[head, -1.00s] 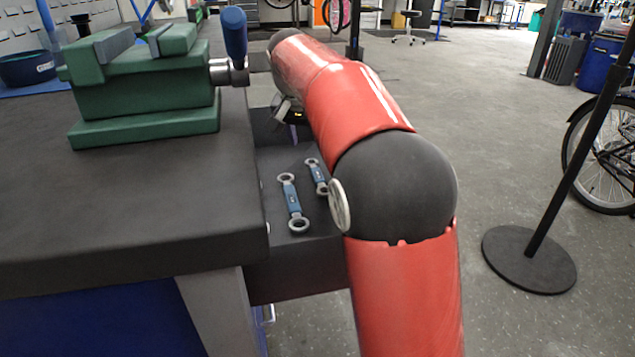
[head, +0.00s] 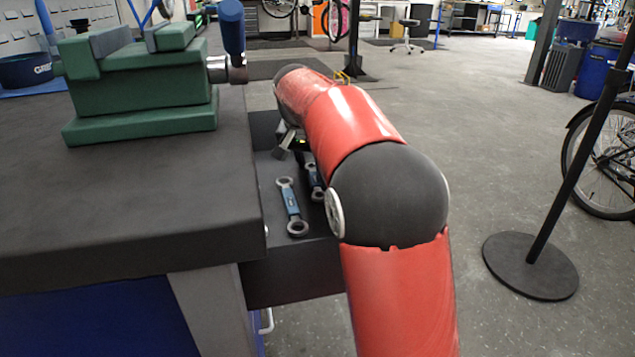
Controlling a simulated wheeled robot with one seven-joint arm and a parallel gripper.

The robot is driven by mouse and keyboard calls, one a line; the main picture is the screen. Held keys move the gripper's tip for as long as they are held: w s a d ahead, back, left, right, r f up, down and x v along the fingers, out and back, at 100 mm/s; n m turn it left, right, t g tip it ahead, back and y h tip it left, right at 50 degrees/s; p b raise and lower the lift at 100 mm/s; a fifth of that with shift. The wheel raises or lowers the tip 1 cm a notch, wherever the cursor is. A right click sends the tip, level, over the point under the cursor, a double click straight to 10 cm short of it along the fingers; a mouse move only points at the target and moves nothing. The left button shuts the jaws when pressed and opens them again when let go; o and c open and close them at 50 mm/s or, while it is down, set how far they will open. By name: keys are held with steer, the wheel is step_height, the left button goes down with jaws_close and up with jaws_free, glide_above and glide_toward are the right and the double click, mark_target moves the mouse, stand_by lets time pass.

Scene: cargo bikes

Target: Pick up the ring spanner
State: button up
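Two ring spanners with blue middles and grey ring ends lie in the dark open drawer (head: 296,273) at the bench's right side. The nearer ring spanner (head: 291,207) shows in full. The farther ring spanner (head: 314,182) lies to its right and is partly covered by my red arm. My gripper (head: 285,148) shows only in part, beyond the spanners at the drawer's far part and beside my arm. It looks apart from the nearer spanner. Its fingertips are too small and hidden to tell open from shut.
A green vise (head: 140,95) with a blue-handled screw stands on the dark workbench (head: 130,200), left of the drawer. A black stand with a round base (head: 530,266) and a bicycle (head: 605,160) are at the right. The floor between is clear.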

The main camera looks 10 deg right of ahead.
steer(key=shift+c, duration=0.9)
step_height(320, 180, up, 20)
steer(key=p, duration=0.7)
steer(key=shift+p, duration=0.3)
